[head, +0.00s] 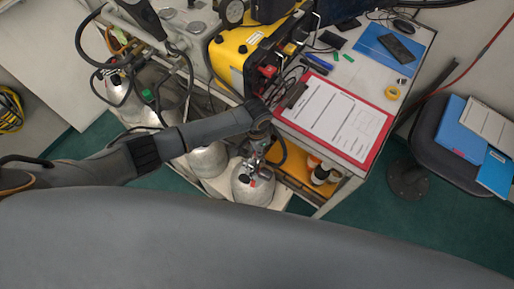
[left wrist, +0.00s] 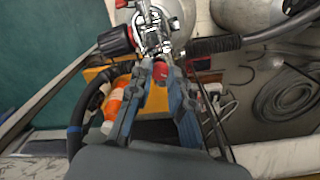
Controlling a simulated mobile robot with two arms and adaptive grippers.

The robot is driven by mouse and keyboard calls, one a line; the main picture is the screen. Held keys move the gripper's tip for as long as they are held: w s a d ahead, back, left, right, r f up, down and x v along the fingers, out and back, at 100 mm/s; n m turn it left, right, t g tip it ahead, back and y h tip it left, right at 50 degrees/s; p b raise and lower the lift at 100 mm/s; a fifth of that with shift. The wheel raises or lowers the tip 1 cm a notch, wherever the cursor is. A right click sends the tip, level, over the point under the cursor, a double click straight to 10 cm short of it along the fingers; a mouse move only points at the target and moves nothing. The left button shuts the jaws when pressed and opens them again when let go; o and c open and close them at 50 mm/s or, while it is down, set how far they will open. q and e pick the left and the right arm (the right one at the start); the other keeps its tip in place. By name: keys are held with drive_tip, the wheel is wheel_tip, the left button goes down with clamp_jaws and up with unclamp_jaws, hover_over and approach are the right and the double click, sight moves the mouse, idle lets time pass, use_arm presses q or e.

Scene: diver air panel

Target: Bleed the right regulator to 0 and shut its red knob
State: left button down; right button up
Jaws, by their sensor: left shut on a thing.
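The regulator (left wrist: 152,32) is a shiny metal valve body on top of a grey-white cylinder (head: 252,191). A small red knob (left wrist: 160,70) sits below it in the left wrist view. My left gripper (left wrist: 160,78) has its two blue-grey fingers on either side of this red knob and is shut on it. A larger black knob with a red ring (left wrist: 115,41) sticks out beside the valve. In the head view my left gripper (head: 256,161) is over the front cylinder's top. No pressure reading can be made out. My right gripper is not in view.
A trolley carries a red clipboard (head: 334,117) and a yellow case (head: 238,57). Its lower orange shelf (head: 296,176) holds bottles (head: 321,174) close to the gripper. Another cylinder (head: 208,160) and hoses stand left. A chair (head: 437,135) is at right.

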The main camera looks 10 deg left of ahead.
use_arm(q)
drive_tip(key=m, duration=0.4)
drive_tip(key=shift+m, duration=0.3)
drive_tip(key=m, duration=0.4)
drive_tip(key=shift+m, duration=0.3)
drive_tip(key=c, duration=1.2)
unclamp_jaws()
drive_tip(key=shift+r, duration=0.1)
wheel_tip(320, 180, up, 12)
drive_tip(key=shift+f, duration=0.1)
